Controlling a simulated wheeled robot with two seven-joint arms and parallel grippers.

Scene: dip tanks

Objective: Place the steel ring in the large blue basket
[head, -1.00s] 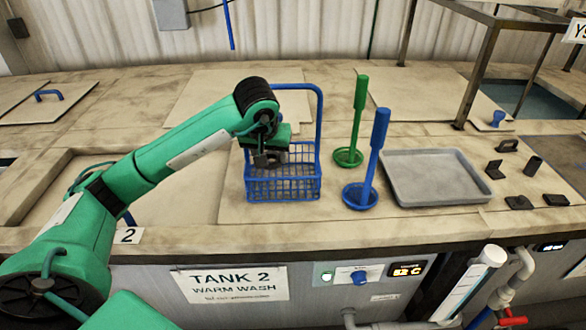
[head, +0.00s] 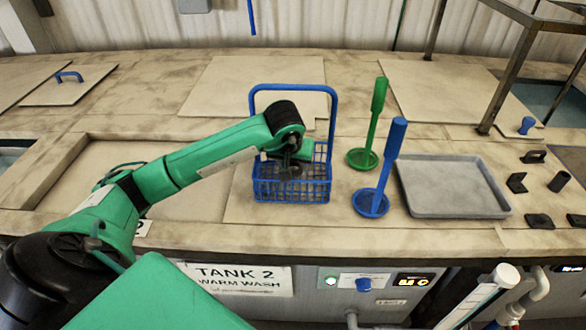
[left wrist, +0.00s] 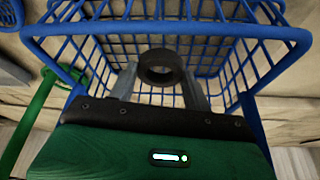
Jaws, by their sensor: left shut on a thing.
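The large blue basket (head: 263,196) stands upright on the counter, its tall handle raised at the back. My left gripper (head: 290,170) is over the basket's mouth, reaching in from above. In the left wrist view, the gripper (left wrist: 161,78) is shut on the steel ring (left wrist: 158,56), a dark thick ring between the two grey fingers. The basket's mesh (left wrist: 225,55) surrounds the ring there; how deep the ring hangs is hard to tell. In the head view the wrist mostly hides the ring. My right gripper is not in view.
A green ladle-like tool (head: 376,115) and a blue one (head: 390,160) stand just right of the basket. A grey tray (head: 450,185) and several small dark parts (head: 560,181) lie farther right. Counter left of the basket is clear.

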